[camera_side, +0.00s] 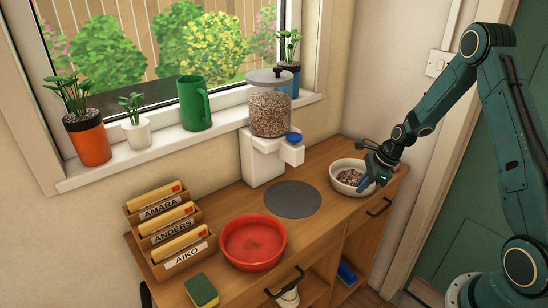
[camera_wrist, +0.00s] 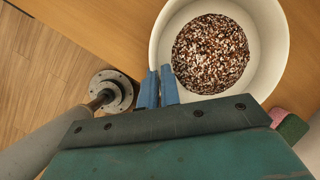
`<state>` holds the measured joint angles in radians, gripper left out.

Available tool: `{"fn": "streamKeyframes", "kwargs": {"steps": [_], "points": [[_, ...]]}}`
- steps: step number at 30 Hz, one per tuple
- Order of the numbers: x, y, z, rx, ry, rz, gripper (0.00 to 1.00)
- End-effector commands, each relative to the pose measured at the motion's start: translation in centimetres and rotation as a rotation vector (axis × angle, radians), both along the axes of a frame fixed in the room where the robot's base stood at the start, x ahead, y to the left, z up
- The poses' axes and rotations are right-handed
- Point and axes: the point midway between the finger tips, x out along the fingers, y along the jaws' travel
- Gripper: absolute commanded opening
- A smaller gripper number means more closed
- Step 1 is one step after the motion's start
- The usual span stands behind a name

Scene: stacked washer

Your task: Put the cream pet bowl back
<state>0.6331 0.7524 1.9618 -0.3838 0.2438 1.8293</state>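The cream pet bowl (camera_side: 336,187) stands at the right end of the wooden counter, right of the round grey mat (camera_side: 293,199). It holds brown and white kibble, seen from above in the wrist view, where its pale inner wall (camera_wrist: 262,40) shows. My gripper (camera_side: 368,186) is at the bowl's near right rim. In the wrist view its two blue fingers (camera_wrist: 159,84) are close together with the bowl's rim between them, one outside and one inside. Whether the bowl is lifted off the counter is hard to tell. The grey mat is bare.
A white food dispenser (camera_side: 270,110) stands behind the mat. A red bowl (camera_side: 254,242), a sponge (camera_side: 202,290) and a labelled wooden rack (camera_side: 168,230) are to the left. A green mug (camera_side: 194,104) and potted plants line the window sill. The counter's front edge is near my gripper.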

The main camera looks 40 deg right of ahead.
Motion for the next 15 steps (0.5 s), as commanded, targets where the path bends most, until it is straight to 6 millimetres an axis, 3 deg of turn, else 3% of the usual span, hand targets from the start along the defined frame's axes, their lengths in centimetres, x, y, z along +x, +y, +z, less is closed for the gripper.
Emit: {"fn": "streamKeyframes", "kwargs": {"steps": [4,8,15], "points": [[0.09,-0.04,-0.18,-0.002,-0.003,0.000,0.00],[0.01,-0.01,-0.26,0.000,0.000,0.000,0.26],[0.00,-0.01,-0.25,0.000,0.000,0.000,0.26]]}}
